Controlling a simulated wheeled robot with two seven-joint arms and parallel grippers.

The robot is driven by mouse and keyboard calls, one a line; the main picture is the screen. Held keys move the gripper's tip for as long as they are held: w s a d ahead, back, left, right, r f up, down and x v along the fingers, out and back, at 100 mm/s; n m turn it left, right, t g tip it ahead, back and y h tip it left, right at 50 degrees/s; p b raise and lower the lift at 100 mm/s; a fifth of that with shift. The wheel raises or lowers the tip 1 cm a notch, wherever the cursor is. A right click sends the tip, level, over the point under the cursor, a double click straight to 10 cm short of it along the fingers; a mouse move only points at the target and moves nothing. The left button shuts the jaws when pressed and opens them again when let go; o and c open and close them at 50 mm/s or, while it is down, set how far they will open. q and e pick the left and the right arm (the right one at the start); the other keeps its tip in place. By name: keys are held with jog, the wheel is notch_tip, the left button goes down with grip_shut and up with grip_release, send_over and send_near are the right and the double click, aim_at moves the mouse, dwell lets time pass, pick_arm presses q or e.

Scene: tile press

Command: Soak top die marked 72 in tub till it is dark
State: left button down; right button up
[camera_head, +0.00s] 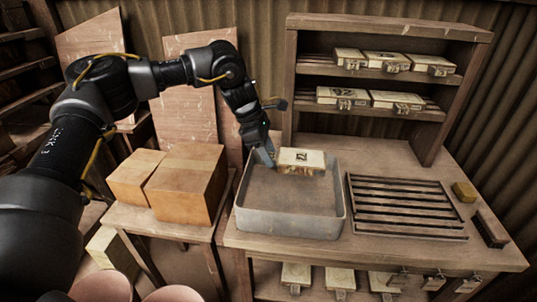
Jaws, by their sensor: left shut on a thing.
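A pale cream die (302,155) with a dark mark on top is at the back of the grey tub (290,224). The mark is too small to read surely. My left gripper (272,157) comes in from the left and is shut on the die at its left end. The die overlaps the tub's back rim in the picture and looks held above the brown inside of the tub. Its top face is light; its front side is brownish. I cannot tell whether it touches any liquid. My right gripper is not in view.
A slatted rack (405,205) lies empty right of the tub. A yellow block (464,191) and a dark brush-like block (491,228) sit beyond it. A wooden shelf (290,85) behind holds several pale dies. Cardboard boxes (185,185) stand left of the tub.

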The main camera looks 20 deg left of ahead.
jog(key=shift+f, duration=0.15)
